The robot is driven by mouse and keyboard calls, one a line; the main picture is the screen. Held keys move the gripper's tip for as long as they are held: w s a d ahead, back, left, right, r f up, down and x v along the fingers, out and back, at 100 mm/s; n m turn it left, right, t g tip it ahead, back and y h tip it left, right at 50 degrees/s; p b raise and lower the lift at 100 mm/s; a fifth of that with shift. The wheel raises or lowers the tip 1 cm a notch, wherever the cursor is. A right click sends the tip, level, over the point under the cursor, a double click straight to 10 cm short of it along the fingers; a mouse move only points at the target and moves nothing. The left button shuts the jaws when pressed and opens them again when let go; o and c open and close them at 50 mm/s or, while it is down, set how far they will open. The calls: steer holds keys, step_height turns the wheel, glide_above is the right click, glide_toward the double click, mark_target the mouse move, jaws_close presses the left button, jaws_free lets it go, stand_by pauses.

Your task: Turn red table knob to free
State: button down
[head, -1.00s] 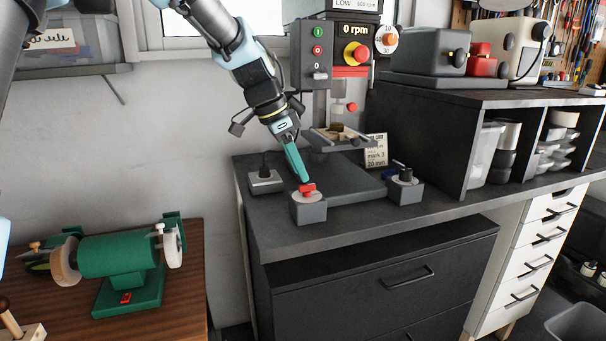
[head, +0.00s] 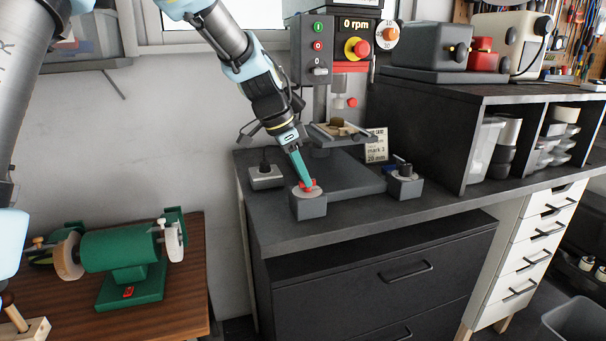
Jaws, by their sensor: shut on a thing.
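The red table knob (head: 313,187) sits on a pale round dial (head: 297,192) on top of a grey box (head: 308,208) at the front edge of the bench. My gripper (head: 306,184) reaches down from the upper left with its teal fingers at the knob. It is shut on the red knob, and the fingers hide part of it. I cannot read the marks on the dial or tell which position the knob points to.
The drill press (head: 340,65) stands behind, with its base plate beside the knob box. A grey box with a black knob (head: 405,184) is to the right, another small grey box (head: 266,178) to the left. A green bench grinder (head: 120,250) stands at lower left.

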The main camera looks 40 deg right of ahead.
stand_by(0.7)
steer(key=n, duration=0.1)
steer(key=n+t+b, duration=0.1)
steer(key=n, duration=0.1)
steer(key=shift+s+n, duration=0.2)
steer(key=shift+n, duration=0.1)
steer(key=n, duration=0.1)
steer(key=n+t, duration=0.1)
steer(key=n, duration=0.1)
steer(key=n+t, duration=0.1)
steer(key=shift+s+r+n+p, duration=0.1)
steer(key=shift+s+n+p, duration=0.2)
steer(key=shift+p, duration=0.05)
steer(key=n+t, duration=0.1)
steer(key=n, duration=0.1)
steer(key=n+t+y+p, duration=0.1)
steer(key=n, duration=0.2)
steer(key=shift+s+d, duration=0.15)
steer(key=shift+d, duration=0.05)
steer(key=shift+d+n+t+y, duration=0.15)
steer(key=shift+n+y, duration=0.25)
steer(key=shift+n, duration=0.75)
steer(key=shift+a+n+t+y, duration=0.1)
steer(key=shift+n+t+y, duration=0.25)
steer(key=shift+n, duration=0.8)
steer(key=c, duration=0.9)
jaws_free()
